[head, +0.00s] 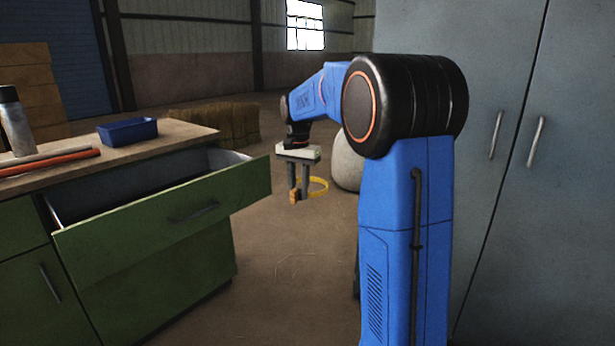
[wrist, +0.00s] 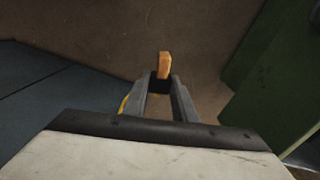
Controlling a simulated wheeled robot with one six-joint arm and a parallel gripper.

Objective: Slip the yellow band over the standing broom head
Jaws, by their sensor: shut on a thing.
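My gripper (head: 299,192) hangs fingers-down in mid-air, right of the open drawer. It is shut on an orange tab (head: 294,197), which also shows between the fingertips in the wrist view (wrist: 165,64). The yellow band (head: 319,186) is a thin ring beside the fingers, held off the floor and seemingly joined to the tab; the join is hidden. In the wrist view only a sliver of the band (wrist: 125,103) shows left of the fingers. I cannot make out a standing broom head in either view; my arm covers part of the floor.
A green cabinet (head: 165,270) with an open drawer (head: 175,215) stands at left. On its top are a blue bin (head: 127,131), a bottle (head: 15,122) and rods. A pale rounded object (head: 347,168) is behind my arm. Grey lockers (head: 530,200) stand right; straw bales (head: 222,122) lie behind.

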